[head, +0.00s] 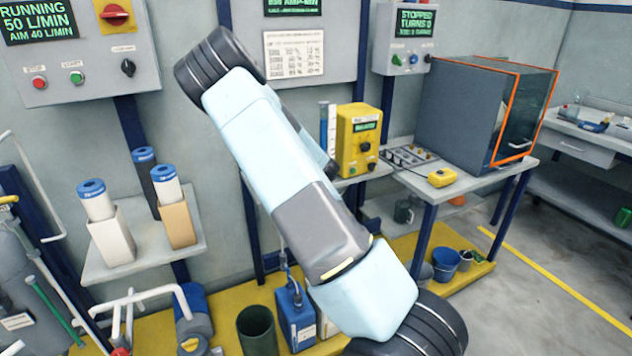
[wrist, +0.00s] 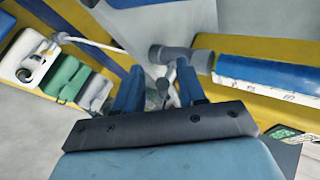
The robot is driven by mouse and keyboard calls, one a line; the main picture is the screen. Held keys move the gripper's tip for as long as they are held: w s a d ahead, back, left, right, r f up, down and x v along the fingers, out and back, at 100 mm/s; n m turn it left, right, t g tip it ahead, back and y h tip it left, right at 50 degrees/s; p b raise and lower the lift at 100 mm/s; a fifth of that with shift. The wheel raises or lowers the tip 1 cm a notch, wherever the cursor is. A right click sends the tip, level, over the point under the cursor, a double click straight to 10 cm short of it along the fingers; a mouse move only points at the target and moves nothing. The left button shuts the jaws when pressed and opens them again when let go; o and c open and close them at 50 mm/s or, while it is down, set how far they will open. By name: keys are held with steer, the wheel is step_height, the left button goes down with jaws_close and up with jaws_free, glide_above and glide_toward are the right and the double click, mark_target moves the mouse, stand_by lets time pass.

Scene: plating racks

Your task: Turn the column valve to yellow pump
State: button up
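In the wrist view my gripper (wrist: 160,84) has its two blue fingers apart. A small grey handle-like part (wrist: 170,74) shows between and beyond the fingertips, beside a grey pipe fitting (wrist: 200,60); I cannot tell whether a finger touches it. I cannot tell for sure that this is the column valve, or which way it is set. In the head view my arm crosses the middle and leaves at the bottom, so my gripper is out of that picture. White pipes (head: 135,302) stand at the lower left there. A yellow pump-like unit (head: 358,140) with a small screen stands behind my arm.
A blue cylinder (wrist: 268,76) lies right of the fitting in the wrist view. Several grey and green parts (wrist: 66,78) are at the left. In the head view, a shelf (head: 140,262) holds filter cartridges, and a dark green bin (head: 256,330) stands below. Open floor (head: 560,250) is at the right.

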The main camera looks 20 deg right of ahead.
steer(key=v, duration=1.3)
steer(key=shift+s, duration=0.3)
steer(key=shift+a, duration=0.2)
